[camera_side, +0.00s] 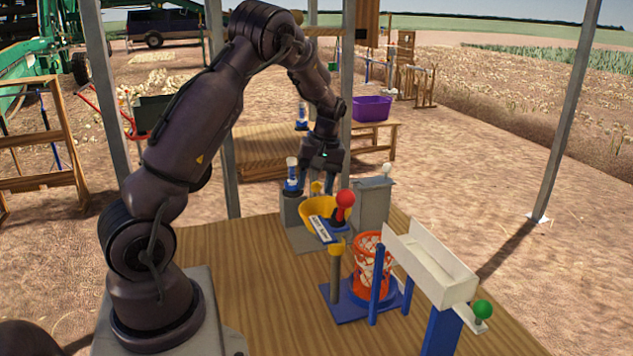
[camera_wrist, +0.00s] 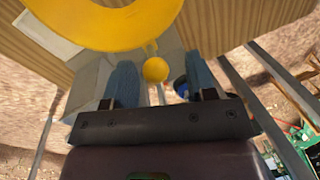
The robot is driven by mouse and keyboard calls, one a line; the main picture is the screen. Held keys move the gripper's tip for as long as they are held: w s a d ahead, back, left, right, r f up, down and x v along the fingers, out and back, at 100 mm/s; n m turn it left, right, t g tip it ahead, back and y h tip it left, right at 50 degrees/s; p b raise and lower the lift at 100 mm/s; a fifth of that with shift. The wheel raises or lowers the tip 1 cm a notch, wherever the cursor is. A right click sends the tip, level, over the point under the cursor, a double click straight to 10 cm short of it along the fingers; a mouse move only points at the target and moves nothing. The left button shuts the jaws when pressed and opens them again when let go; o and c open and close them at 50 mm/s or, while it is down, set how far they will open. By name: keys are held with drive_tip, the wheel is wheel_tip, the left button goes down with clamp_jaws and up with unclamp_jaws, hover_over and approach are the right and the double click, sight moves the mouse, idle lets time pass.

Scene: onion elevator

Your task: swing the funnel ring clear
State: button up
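The yellow funnel ring (camera_side: 315,207) sits at the far end of the wooden table in the side view. It fills the top of the wrist view (camera_wrist: 105,42) as a wide yellow band. A small yellow knob (camera_wrist: 155,70) on a thin stalk sticks out from the ring; it also shows in the side view (camera_side: 316,187). My gripper (camera_wrist: 159,68) is open, with one blue finger on each side of the knob and visible gaps to both. In the side view my gripper (camera_side: 318,182) points down over the knob. Whether the fingertips reach below the knob is unclear.
A red-ball lever (camera_side: 344,199) stands right beside the ring. A grey box (camera_side: 371,204) is behind it. An orange basket (camera_side: 360,277) with pale contents, a white chute (camera_side: 436,268) and a green knob (camera_side: 483,309) stand nearer. The table's left front is clear.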

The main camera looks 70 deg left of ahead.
wheel_tip(320, 180, up, 13)
drive_tip(key=w, duration=0.2)
drive_tip(key=shift+w+d+f, duration=0.15)
drive_tip(key=shift+w+d, duration=0.1)
drive_tip(key=shift+d, duration=0.05)
idle(0.5)
drive_tip(key=s+d+r+m+t, duration=0.1)
drive_tip(key=s+d+m+t, duration=0.1)
drive_tip(key=s+d+m, duration=0.3)
drive_tip(key=s+d+r+m+t, duration=0.1)
drive_tip(key=s+d+m+t, duration=0.2)
drive_tip(key=d, duration=1)
drive_tip(key=s+d+r+m+t, duration=0.1)
drive_tip(key=s+d+m+t, duration=0.1)
drive_tip(key=s+d+m, duration=0.5)
drive_tip(key=shift+s+d+r+t+h, duration=0.2)
drive_tip(key=shift+d+r+t+h, duration=0.15)
drive_tip(key=shift+d, duration=0.6)
